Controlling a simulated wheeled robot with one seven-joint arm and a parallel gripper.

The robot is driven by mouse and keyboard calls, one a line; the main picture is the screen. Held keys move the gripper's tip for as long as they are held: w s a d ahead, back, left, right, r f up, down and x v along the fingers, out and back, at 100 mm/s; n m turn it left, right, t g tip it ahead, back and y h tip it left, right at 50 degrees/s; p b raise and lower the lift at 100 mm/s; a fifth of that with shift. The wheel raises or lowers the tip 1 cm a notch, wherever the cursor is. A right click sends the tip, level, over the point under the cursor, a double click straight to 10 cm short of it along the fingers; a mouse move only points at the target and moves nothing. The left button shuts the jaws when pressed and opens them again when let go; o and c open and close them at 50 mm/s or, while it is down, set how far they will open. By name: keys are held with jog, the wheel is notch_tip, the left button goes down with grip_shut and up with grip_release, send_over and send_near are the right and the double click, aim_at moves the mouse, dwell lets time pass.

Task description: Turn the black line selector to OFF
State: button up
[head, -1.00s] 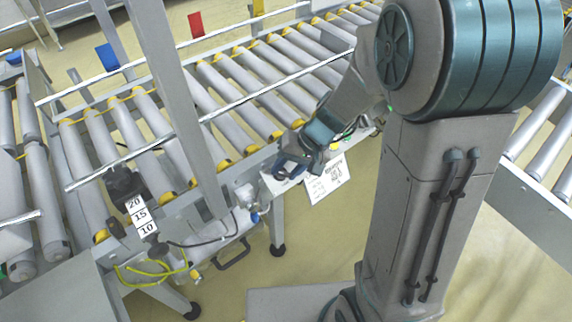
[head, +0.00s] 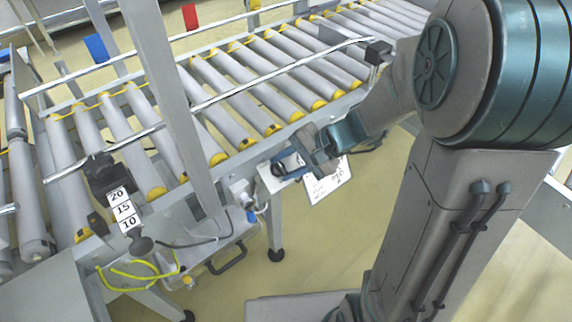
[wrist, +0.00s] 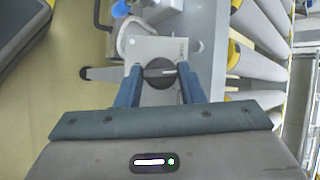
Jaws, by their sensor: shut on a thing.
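The black line selector (wrist: 158,73) is a round knob with a pale pointer mark on a light grey plate (wrist: 160,47) in the wrist view. The pointer lies roughly crosswise, toward the right in that picture. My gripper (wrist: 159,75) has its two blue fingers on either side of the knob and is shut on it. In the head view my gripper (head: 292,162) is at the small control box under the conveyor's edge. The knob is hidden there by the gripper, and its labels are too small to read.
The roller conveyor (head: 243,82) runs just behind the control box. A white paper sign (head: 328,182) hangs beside the box. A grey upright post (head: 172,105) and a 20-15-10 scale (head: 123,208) stand to the left. The yellowish floor in front is open.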

jog(key=shift+f+m+y+b, duration=0.1)
jog(key=shift+m+y+b, duration=0.2)
jog(key=shift+m, duration=0.3)
jog(key=shift+t, duration=0.3)
jog(key=o, duration=1)
